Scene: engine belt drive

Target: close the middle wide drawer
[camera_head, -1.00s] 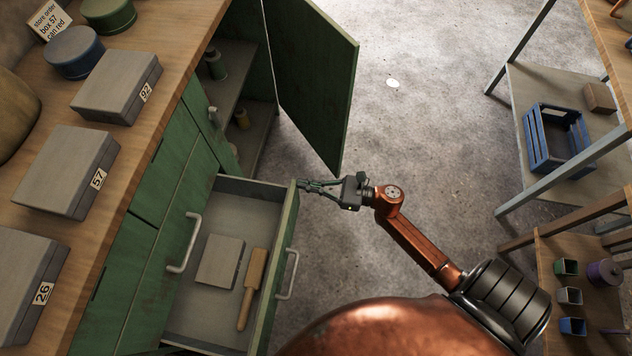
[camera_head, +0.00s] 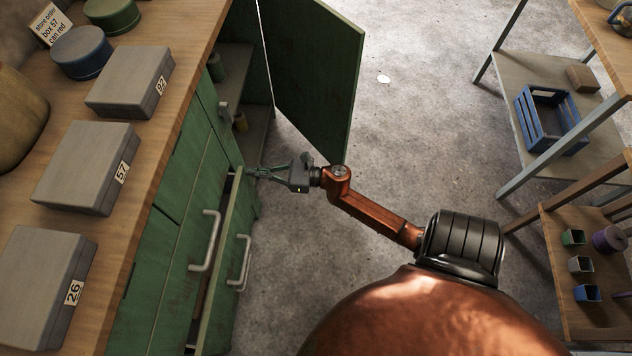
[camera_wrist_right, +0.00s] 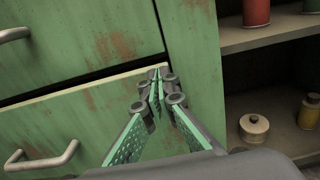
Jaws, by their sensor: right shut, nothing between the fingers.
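The middle wide drawer (camera_head: 229,265) is a green drawer with a metal handle (camera_head: 243,262). It stands out from the cabinet (camera_head: 183,235) by a narrow gap, and its inside is mostly hidden. My right gripper (camera_head: 252,173) is shut and empty at the far end of the drawer front. In the right wrist view the fingertips (camera_wrist_right: 158,76) are at the upper right corner of the drawer front (camera_wrist_right: 85,115); I cannot tell whether they touch it. The handle also shows there (camera_wrist_right: 42,158). My left gripper is not in view.
An open green cabinet door (camera_head: 315,75) stands beyond my right gripper. Shelves behind it hold a red can (camera_wrist_right: 256,12), a round pot (camera_wrist_right: 254,126) and a yellow bottle (camera_wrist_right: 309,112). Numbered grey boxes (camera_head: 88,165) stand on the worktop.

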